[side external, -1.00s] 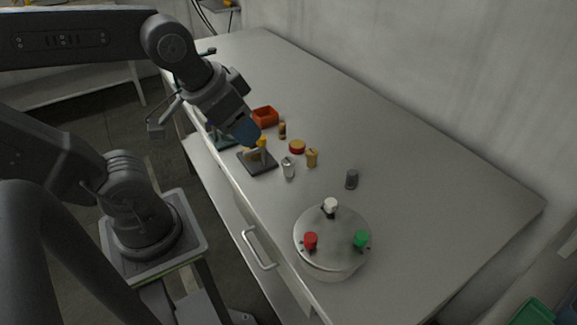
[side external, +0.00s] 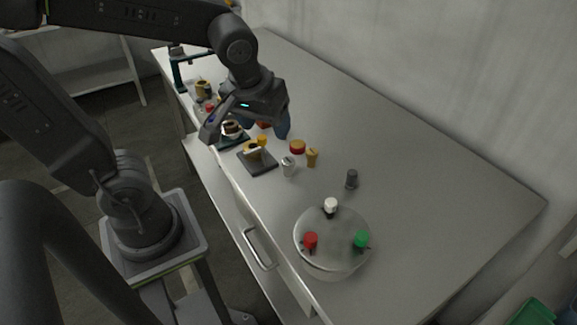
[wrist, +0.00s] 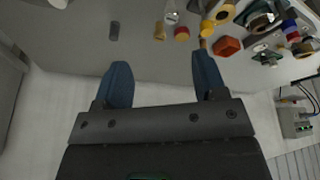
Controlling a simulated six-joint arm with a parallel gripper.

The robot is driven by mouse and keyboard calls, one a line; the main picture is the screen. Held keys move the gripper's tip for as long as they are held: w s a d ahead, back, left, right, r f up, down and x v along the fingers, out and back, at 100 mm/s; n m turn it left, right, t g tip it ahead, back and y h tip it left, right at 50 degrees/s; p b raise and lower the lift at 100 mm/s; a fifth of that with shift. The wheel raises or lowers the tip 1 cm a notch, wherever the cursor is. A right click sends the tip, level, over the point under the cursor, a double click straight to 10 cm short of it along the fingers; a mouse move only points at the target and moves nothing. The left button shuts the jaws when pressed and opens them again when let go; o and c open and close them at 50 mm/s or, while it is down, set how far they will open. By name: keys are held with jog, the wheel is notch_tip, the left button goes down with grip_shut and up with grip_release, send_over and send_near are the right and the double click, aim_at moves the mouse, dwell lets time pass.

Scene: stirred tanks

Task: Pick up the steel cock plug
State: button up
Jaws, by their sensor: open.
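A small silver piece, which looks like the steel cock plug (side external: 288,167), stands on the bench just right of a dark square plate (side external: 262,163). It also shows at the top edge of the wrist view (wrist: 171,12). A darker grey cylinder (side external: 351,179) stands apart to its right and shows in the wrist view (wrist: 114,31); I cannot tell its material. My gripper (side external: 283,128) is open and empty above the bench, behind and left of the silver piece. In the wrist view its blue fingers (wrist: 162,75) are spread wide with nothing between them.
A brass plug (side external: 312,157) and a red-and-yellow round piece (side external: 297,146) stand close to the silver piece. An orange tray (wrist: 227,46) lies near the fingers. A lidded tank (side external: 332,245) with red, green and white knobs stands at the front. The bench's right side is clear.

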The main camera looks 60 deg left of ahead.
aim_at(289, 162)
jog(key=w+a+f+n+y, duration=0.1)
jog(key=w+f+n, duration=0.1)
jog(key=f, duration=0.3)
jog(key=w+a+f+n+g, duration=0.1)
jog(key=w+a+f+n, duration=0.1)
jog(key=f, duration=0.3)
jog(key=w+a+f+n+g+y, duration=0.1)
jog(key=w+a+f+n, duration=0.1)
jog(key=w+f+n, duration=0.2)
jog(key=shift+w+a+f+n+y, duration=0.2)
jog(key=shift+w+f+n+y, duration=0.1)
jog(key=shift+f, duration=0.25)
jog(key=shift+d+x, duration=0.2)
jog(key=shift+x, duration=2.55)
jog(key=shift+f, duration=0.1)
jog(key=shift+c, duration=0.5)
jog(key=c, duration=0.9)
jog(key=shift+c, duration=0.2)
